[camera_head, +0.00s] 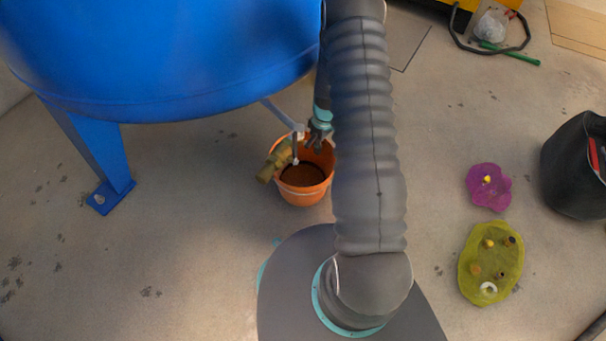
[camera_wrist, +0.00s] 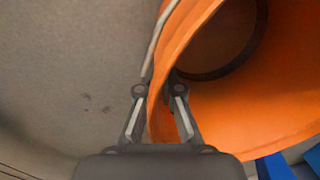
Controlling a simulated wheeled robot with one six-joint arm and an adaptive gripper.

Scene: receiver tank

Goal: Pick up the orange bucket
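The orange bucket (camera_head: 303,184) stands on the floor below the blue tank, with a pale band around it and something brown inside. In the wrist view its orange wall (camera_wrist: 240,110) fills the right side. My gripper (camera_head: 319,140) is at the bucket's far right rim, pointing down. In the wrist view my gripper (camera_wrist: 160,92) is open, its two fingers on either side of the bucket's rim and wall. A gap shows between the fingers. My arm hides part of the bucket's right side in the head view.
The blue tank (camera_head: 160,60) overhangs the upper left, with a blue leg (camera_head: 95,155) on the floor. A brass-coloured valve (camera_head: 274,161) is at the bucket's left rim.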

